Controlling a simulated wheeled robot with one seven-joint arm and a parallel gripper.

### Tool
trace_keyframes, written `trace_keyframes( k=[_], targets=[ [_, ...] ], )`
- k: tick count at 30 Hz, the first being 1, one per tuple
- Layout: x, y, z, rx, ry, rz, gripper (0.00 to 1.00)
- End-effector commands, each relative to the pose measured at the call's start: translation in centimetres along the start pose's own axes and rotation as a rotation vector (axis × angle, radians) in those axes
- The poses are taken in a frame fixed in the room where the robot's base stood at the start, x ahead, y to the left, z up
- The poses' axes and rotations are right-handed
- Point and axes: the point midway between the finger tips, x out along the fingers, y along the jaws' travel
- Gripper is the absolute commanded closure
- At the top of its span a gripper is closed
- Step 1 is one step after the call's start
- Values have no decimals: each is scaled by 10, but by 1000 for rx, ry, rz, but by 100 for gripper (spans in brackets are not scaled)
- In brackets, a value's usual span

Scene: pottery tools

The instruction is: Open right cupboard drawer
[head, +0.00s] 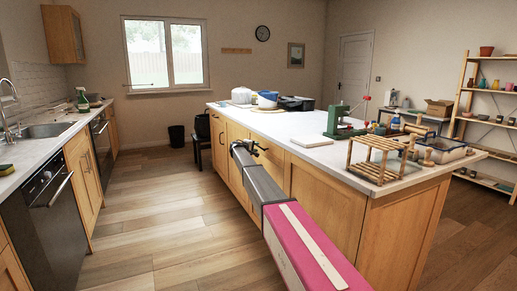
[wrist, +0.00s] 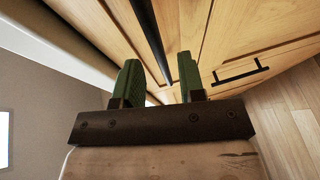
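The wooden island cupboard (head: 325,200) stands ahead and to the right in the head view, with drawer and door fronts along its left side. My gripper (wrist: 158,76) is open in the wrist view, its two green fingers apart. A long dark bar handle (wrist: 150,38) on a wood front runs down to the gap between the fingers, nearer the right finger; I cannot tell whether they touch. A second black handle (wrist: 241,72) is on the panel to the right. In the head view my gripper (head: 246,148) is beside the island front, partly hidden by my arm.
The white countertop (head: 240,112) overhangs the fronts and holds a wooden rack (head: 380,158), a green press (head: 341,122) and bowls. The wood floor (head: 165,225) between the island and the left counter is clear. A black stool (head: 201,133) stands near the island's far end.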

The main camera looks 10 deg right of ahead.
Motion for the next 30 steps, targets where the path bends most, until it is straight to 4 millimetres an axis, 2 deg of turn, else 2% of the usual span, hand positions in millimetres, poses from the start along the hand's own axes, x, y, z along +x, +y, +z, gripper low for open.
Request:
trace_keyframes(
  k=[1, 6, 16, 19, 20, 26, 30],
  targets=[
    [11, 0, -1, 0, -2, 0, 63],
    [30, 0, -1, 0, 0, 0, 63],
    [35, 0, 0, 0, 0, 0, 63],
    [34, 0, 0, 0, 0, 0, 96],
    [34, 0, 0, 0, 0, 0, 100],
    [34, -1, 0, 0, 0, -1, 100],
    [26, -2, -3, 0, 0, -1, 100]
  ],
)
